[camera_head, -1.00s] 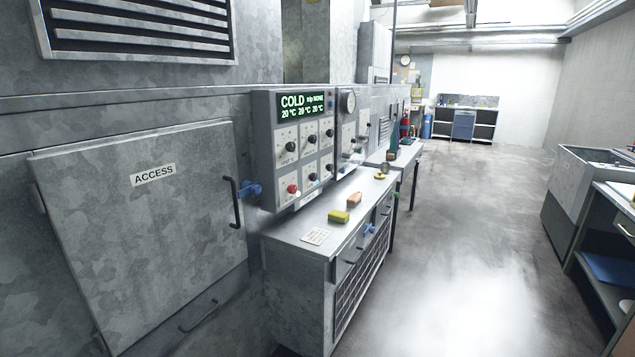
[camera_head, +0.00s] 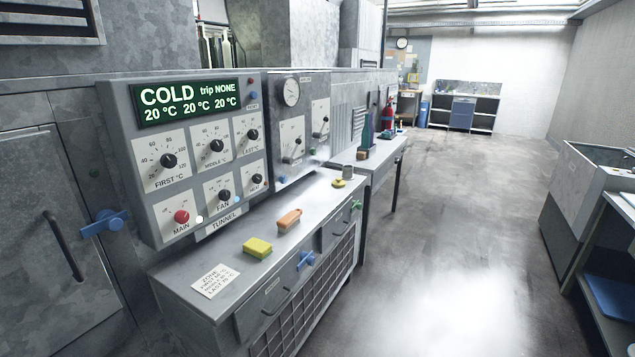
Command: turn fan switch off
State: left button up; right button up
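The fan switch (camera_head: 224,195) is a black rotary knob on a white plate labelled FAN, in the bottom row of the grey control panel (camera_head: 150,225). Its exact pointer setting is too small to read surely. A small pale blue lamp shows beside its plate. The red MAIN knob (camera_head: 181,217) is left of it and another black knob (camera_head: 255,179) is right of it. The green display (camera_head: 188,101) above reads COLD, trip NONE, 20 °C three times. Neither of my grippers is in view.
Below the panel, a grey cabinet top (camera_head: 215,249) holds a yellow sponge (camera_head: 257,248), an orange block (camera_head: 289,220) and a paper note (camera_head: 215,281). A blue latch (camera_head: 105,223) sticks out at left. The floor (camera_head: 440,230) to the right is open.

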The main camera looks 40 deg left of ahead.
aim_at(224, 196)
jog(key=i+l+u, duration=0.15)
jog(key=i, duration=0.35)
jog(key=i+l+u, duration=0.2)
jog(key=i, duration=0.25)
jog(key=i+l+u, duration=0.15)
jog(key=i, duration=0.35)
